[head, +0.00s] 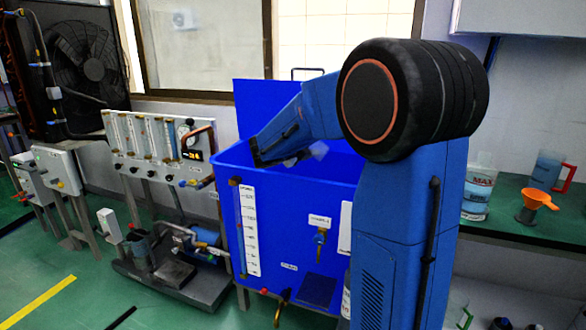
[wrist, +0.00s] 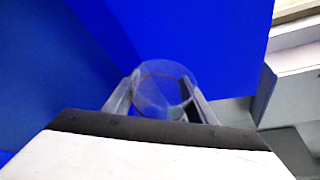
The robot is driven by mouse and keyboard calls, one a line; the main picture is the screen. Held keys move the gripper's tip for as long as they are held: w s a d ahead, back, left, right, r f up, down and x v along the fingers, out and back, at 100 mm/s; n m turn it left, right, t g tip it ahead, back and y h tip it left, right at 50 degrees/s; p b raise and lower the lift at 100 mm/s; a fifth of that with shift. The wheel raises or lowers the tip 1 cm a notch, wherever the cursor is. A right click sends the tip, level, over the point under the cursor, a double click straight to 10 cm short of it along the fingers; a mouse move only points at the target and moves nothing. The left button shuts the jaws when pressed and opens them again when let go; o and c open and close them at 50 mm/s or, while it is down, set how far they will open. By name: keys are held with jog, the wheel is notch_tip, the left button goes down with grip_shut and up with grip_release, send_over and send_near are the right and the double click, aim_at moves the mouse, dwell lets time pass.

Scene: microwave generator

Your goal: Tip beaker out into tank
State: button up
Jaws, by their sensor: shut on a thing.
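The blue tank (head: 285,265) stands in the middle of the head view, with a level scale on its front and its lid raised at the back. My arm reaches over it, and my gripper (head: 285,158) is low at the tank's open top. A clear beaker (head: 319,150) shows faintly beside the fingers. In the wrist view my gripper (wrist: 160,100) is shut on the beaker (wrist: 163,88), one finger on each side. A thin reddish line shows round the beaker. I cannot tell whether it holds liquid or how far it is tilted.
A green bench at right holds a MAX-marked container (head: 479,185), a jug with blue liquid (head: 547,170) and an orange funnel (head: 538,199). A flowmeter panel (head: 155,145) and pump rig (head: 180,270) stand left of the tank. Green floor at lower left is clear.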

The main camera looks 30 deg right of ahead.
aim_at(329, 146)
jog(key=s+d+f+m+t+y+b, duration=0.2)
jog(key=s+f+m+t+y, duration=0.1)
jog(key=m, duration=0.5)
jog(key=shift+d+f+y, duration=0.25)
jog(key=shift+f+y, duration=0.35)
jog(key=shift+f, duration=0.45)
jog(key=shift+t, duration=0.3)
jog(key=shift+r, duration=2.45)
jog(key=shift+s, duration=0.1)
